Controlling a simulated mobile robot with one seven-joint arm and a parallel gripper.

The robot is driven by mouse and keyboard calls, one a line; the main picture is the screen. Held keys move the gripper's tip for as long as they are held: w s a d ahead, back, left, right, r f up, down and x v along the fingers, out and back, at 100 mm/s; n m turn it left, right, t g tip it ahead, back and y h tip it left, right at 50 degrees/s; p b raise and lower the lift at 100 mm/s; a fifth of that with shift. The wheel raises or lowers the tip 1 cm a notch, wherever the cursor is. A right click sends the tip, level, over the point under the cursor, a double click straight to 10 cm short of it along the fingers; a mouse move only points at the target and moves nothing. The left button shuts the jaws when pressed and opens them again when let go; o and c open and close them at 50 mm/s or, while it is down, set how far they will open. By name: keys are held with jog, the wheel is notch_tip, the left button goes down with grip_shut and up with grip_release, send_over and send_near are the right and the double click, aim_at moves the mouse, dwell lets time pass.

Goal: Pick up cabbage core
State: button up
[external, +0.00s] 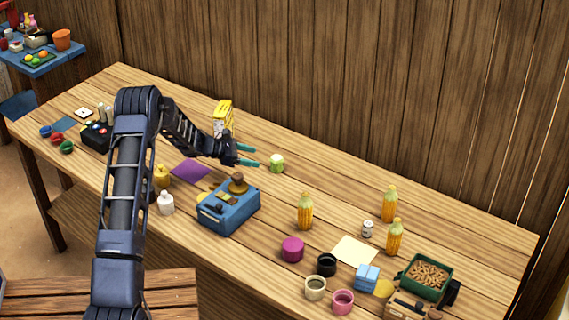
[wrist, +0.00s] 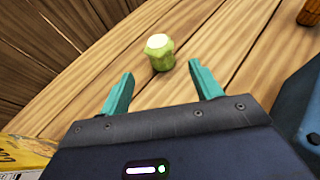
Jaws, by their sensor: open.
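The cabbage core (external: 277,163) is a small light green piece with a paler top, upright on the wooden table. My gripper (external: 254,156) is open and empty, just left of the core in the external view. In the wrist view the core (wrist: 160,52) stands beyond the teal fingertips of my gripper (wrist: 161,82), about midway between them. The fingers do not touch it.
A blue scale (external: 228,210) stands in front of my gripper, and a yellow box (external: 223,117) stands behind it. A purple mat (external: 190,171) lies to the left. The table around the core is clear.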

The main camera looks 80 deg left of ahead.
aim_at(277, 164)
jog(key=shift+s+a+f, duration=0.15)
jog(key=shift+a+f, duration=0.05)
jog(key=shift+f, duration=0.05)
jog(key=shift+w+f, duration=0.15)
jog(key=shift+w, duration=0.05)
jog(key=x, duration=0.5)
jog(key=shift+x, duration=2.6)
jog(key=shift+d, duration=0.2)
jog(key=c, duration=1)
